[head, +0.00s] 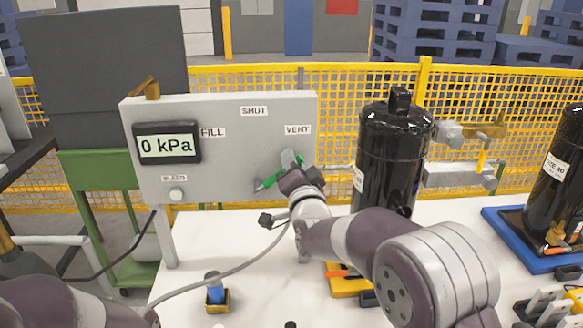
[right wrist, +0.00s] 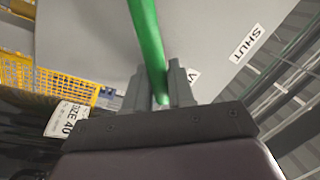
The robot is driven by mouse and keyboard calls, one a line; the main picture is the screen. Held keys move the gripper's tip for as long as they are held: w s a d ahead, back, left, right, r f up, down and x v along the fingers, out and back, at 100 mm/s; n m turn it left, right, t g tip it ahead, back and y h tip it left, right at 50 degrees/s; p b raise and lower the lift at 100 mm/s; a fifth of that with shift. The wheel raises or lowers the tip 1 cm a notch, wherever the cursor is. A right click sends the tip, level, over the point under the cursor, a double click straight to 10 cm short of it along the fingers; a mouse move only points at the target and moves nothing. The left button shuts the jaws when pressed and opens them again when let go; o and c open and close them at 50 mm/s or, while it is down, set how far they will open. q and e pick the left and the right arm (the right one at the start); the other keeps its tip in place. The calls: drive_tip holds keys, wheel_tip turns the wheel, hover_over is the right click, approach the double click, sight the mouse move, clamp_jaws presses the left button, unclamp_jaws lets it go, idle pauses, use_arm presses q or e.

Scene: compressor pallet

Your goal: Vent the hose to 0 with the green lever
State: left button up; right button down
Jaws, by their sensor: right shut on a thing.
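The grey panel (head: 225,165) carries a display (head: 167,143) reading 0 kPa and the labels FILL, SHUT and VENT (head: 297,129). The green lever (head: 268,181) slants up to the right on the panel, its right end below the VENT label. My right gripper (head: 292,162) is at that right end and shut on the lever. In the right wrist view the green lever (right wrist: 147,45) runs between the two fingers (right wrist: 160,88). The grey hose (head: 225,273) curves over the white table. Part of my left arm shows at bottom left; its gripper is out of view.
A black compressor (head: 390,150) stands right of the panel, close to my right arm. Another black compressor (head: 560,185) stands in a blue tray (head: 510,238) at far right. A blue-topped piece in a small yellow holder (head: 217,300) stands on the table (head: 260,300). A yellow fence is behind.

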drive_tip(key=c, duration=1.1)
unclamp_jaws()
drive_tip(key=s+d+f+b, duration=0.1)
drive_tip(key=s+f, duration=0.1)
drive_tip(key=s, duration=1)
drive_tip(key=shift+s+d, duration=0.25)
drive_tip(key=shift+d, duration=0.05)
